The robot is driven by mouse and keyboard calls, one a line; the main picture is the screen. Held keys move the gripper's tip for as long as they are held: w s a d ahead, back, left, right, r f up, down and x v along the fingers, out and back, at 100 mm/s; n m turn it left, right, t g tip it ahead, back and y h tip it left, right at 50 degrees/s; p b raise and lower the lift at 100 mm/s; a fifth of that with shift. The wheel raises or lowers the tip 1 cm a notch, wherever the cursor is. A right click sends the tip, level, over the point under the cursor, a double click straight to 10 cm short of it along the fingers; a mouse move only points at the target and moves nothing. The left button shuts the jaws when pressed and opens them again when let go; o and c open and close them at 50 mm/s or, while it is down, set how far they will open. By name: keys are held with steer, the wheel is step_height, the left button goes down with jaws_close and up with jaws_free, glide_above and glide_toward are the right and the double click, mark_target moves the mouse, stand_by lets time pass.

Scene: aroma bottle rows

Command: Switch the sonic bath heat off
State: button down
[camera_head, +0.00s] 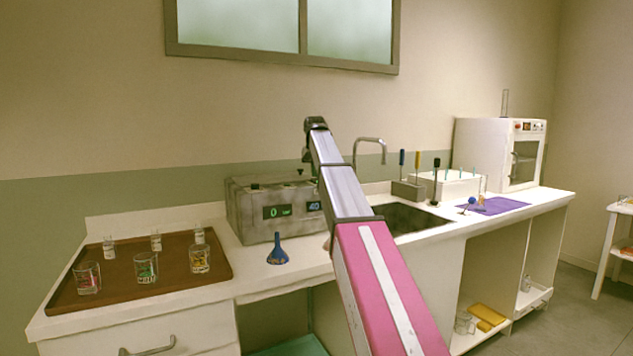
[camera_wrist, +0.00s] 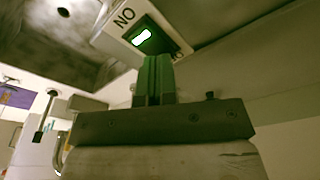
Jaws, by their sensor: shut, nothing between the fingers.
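The sonic bath (camera_head: 248,212) is a grey box on the counter with two lit displays, a green one reading 0 and a blue one reading 40. In the wrist view a switch (camera_wrist: 150,36) with a lit green mark sits in a pale housing, with lettering that reads "NO" beside it. My gripper (camera_wrist: 154,62) is shut and empty, its fingertips just below the switch in the picture. I cannot tell whether they touch it. In the head view my gripper is hidden behind my arm, as is the bath's right end.
A blue funnel (camera_head: 277,250) stands in front of the bath. A brown tray (camera_head: 118,292) with several glasses and small bottles lies at the left. The sink (camera_head: 408,220) and tap (camera_head: 370,141) are right of my arm. A purple mat (camera_head: 497,206) lies farther right.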

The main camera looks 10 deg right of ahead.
steer(key=shift+r, duration=3.05)
